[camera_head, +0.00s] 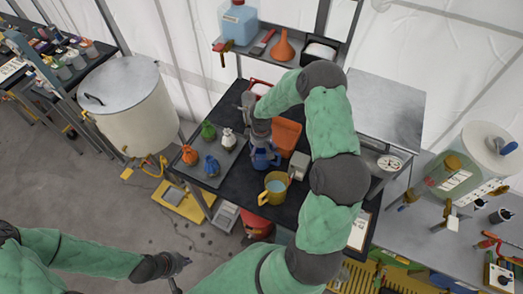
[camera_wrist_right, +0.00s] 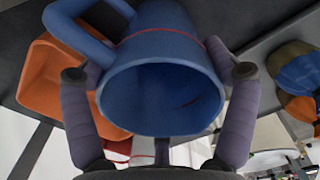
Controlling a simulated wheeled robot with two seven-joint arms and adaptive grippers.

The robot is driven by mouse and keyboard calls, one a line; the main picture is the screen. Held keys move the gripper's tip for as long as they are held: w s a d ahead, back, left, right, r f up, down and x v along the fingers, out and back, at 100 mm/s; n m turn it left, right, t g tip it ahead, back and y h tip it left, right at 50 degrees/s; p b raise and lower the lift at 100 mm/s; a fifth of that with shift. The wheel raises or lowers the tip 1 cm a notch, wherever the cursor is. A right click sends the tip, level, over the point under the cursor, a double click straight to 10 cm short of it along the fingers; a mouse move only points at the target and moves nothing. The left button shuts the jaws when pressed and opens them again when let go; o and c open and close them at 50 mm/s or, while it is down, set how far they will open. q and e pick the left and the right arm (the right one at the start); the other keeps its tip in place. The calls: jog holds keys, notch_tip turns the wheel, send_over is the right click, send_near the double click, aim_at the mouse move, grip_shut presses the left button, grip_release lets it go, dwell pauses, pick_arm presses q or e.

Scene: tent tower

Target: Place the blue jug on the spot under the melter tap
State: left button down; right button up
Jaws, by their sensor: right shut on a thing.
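The blue jug (camera_head: 263,157) is at the middle of the dark table, below my right gripper (camera_head: 260,130). In the right wrist view the blue jug (camera_wrist_right: 160,90) has its open mouth toward the camera and a thin red line around it. The fingers of my right gripper (camera_wrist_right: 160,100) press on both its sides. I cannot tell whether its base touches the table. A large cream vat (camera_head: 140,115) with a grey lid, perhaps the melter, stands at left; its tap and the spot under it are not clear. My left gripper (camera_head: 180,263) is low at left, away from the jug, its opening unclear.
A yellow platform (camera_head: 183,201) lies low between vat and table.

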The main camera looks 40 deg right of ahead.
jog(key=shift+f, duration=0.45)
jog(key=shift+f, duration=0.1)
jog(key=o, duration=1.1)
